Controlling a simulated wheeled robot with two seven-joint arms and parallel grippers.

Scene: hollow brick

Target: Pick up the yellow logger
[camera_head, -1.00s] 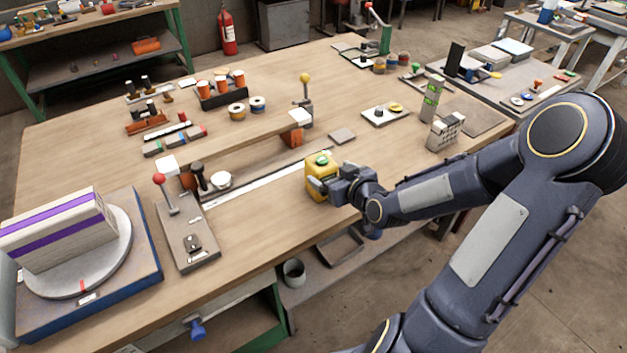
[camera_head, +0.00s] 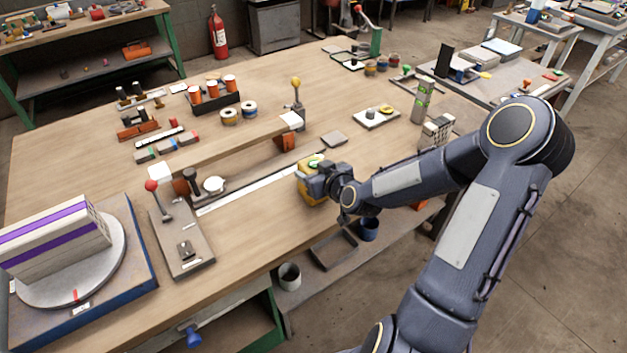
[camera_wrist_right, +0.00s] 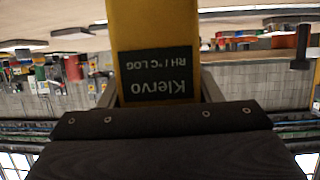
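The yellow logger (camera_head: 311,190) stands on the workbench near its front edge, with a green patch on top. My right gripper (camera_head: 323,182) is at it, from the right side in the head view. In the right wrist view the logger (camera_wrist_right: 153,25) fills the middle, its dark label upside down. The fingers of the right gripper (camera_wrist_right: 160,88) lie along both sides of it. No clear gap shows, but I cannot tell whether they press on it. The gripper hides part of the logger in the head view. My left gripper is not in view.
A lever plate (camera_head: 181,240) is to the left.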

